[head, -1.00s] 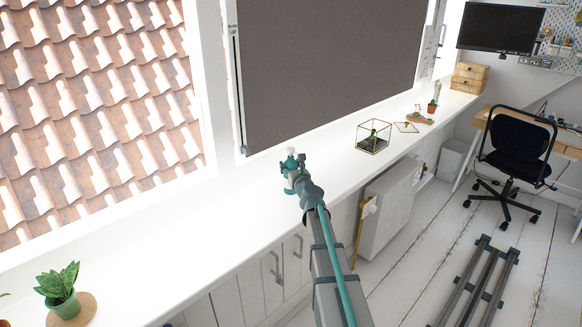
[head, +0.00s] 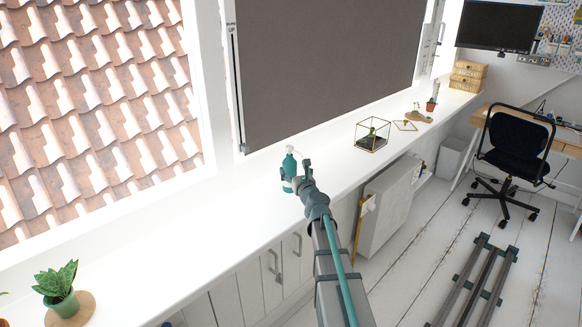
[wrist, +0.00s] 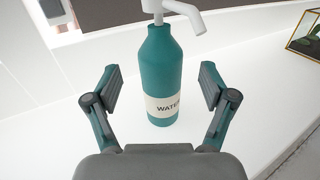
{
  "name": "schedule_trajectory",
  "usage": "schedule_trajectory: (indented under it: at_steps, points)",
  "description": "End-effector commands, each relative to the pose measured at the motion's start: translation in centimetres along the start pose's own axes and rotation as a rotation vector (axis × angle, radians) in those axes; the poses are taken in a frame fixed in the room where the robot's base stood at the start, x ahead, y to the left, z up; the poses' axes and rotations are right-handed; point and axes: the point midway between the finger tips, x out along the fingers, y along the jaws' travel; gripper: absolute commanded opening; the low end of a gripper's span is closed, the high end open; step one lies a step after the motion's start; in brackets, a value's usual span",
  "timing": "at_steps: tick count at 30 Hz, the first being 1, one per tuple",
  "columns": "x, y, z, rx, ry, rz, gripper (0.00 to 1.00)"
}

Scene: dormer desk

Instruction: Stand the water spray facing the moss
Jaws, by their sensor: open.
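The water spray (head: 289,173) is a teal bottle with a white nozzle and a pale label. It stands upright on the white counter. In the wrist view the water spray (wrist: 163,70) stands just beyond my open fingers, with its nozzle pointing right. My gripper (head: 297,172) is open, with one finger on each side of the bottle's lower part in the wrist view (wrist: 159,88); neither finger appears to touch it. The moss sits in a glass box with gold edges (head: 372,134), on the counter to the right of the spray. The box partly shows in the wrist view (wrist: 306,34).
A potted plant (head: 61,287) stands on a wooden disc at the counter's near left. A gold frame (head: 405,126), a small cactus pot (head: 431,105) and wicker drawers (head: 468,75) lie farther right. The counter between spray and glass box is clear.

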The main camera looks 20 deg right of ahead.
Motion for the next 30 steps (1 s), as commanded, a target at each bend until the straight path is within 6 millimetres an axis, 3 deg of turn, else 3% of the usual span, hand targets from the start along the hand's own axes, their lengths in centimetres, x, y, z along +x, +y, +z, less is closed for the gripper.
schedule_trajectory:
  at_steps: [1,3,8,10,26,30]
  points:
    - [-1.6,0.1,-0.1,0.001,0.0,-0.001,0.83]
    - [-3.0,0.1,-0.1,0.001,-0.001,-0.001,0.83]
    - [-5.5,0.1,0.0,0.0,0.0,-0.001,0.83]
    - [-6.1,0.0,0.0,0.001,0.0,-0.001,0.89]
    - [-6.5,0.0,0.0,0.0,0.0,0.0,0.89]
    - [-6.8,-1.5,-0.1,0.0,0.0,-0.02,0.89]
